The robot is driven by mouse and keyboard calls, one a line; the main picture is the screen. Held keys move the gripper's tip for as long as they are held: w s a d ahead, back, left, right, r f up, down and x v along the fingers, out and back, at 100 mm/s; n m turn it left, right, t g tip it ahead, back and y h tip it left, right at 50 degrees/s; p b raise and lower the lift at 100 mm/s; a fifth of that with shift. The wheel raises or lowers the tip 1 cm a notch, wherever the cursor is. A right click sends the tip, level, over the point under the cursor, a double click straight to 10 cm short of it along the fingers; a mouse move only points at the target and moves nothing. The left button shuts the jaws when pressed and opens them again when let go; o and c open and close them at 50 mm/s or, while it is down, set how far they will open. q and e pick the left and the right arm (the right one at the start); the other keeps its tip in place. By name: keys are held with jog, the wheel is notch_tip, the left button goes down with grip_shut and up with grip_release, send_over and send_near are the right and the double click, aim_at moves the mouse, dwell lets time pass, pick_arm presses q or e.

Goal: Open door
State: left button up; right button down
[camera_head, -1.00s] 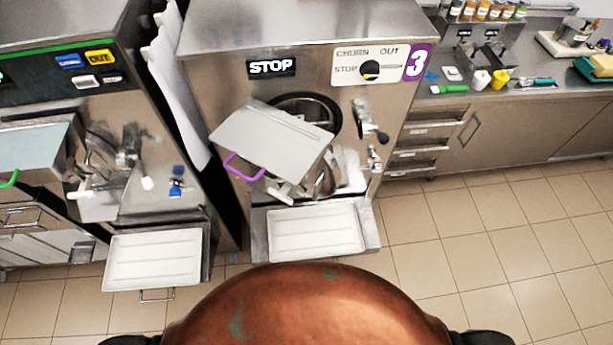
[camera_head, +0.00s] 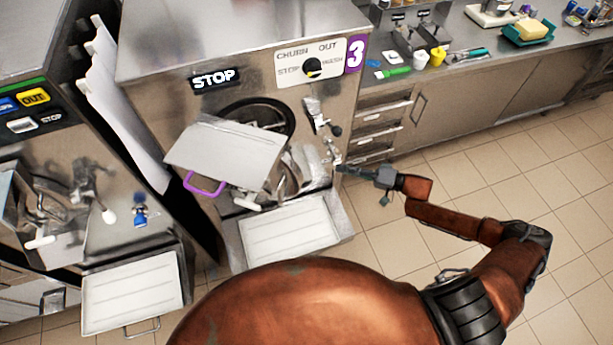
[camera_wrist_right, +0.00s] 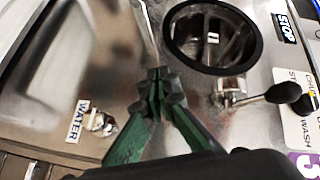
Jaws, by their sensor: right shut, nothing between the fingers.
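The number 3 batch freezer (camera_head: 230,60) stands in front of me. Its round dark-rimmed opening (camera_head: 290,122) is partly hidden by a tilted metal panel (camera_head: 225,150) with a purple handle (camera_head: 205,186). A lever with a black knob (camera_head: 334,130) sits right of the opening. My right gripper (camera_head: 345,169) reaches in from the right, close to the metal fitting below that lever. In the right wrist view its green fingers (camera_wrist_right: 160,76) are shut and empty, in front of the machine's face. The opening (camera_wrist_right: 212,38) and lever (camera_wrist_right: 285,93) show beyond them. My left gripper is out of view.
A white tray (camera_head: 288,232) sits below freezer 3, and another tray (camera_head: 132,292) lies lower left beside a second machine. A counter with drawers (camera_head: 378,132) runs along the right. The tiled floor (camera_head: 560,190) at the right is clear. A WATER label (camera_wrist_right: 77,120) shows on the machine.

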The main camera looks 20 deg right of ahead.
jog(key=s+a+r+m+g+y, duration=0.1)
jog(key=s+a+r+g+y, duration=0.2)
jog(key=s+r, duration=0.45)
jog(key=s+a+r+p+x, duration=0.1)
jog(key=s+p+x, duration=0.1)
jog(key=x, duration=1)
jog(key=shift+r+p, duration=0.35)
jog(key=shift+p, duration=0.05)
jog(key=shift+s+d, duration=0.1)
jog(key=shift+s, duration=0.1)
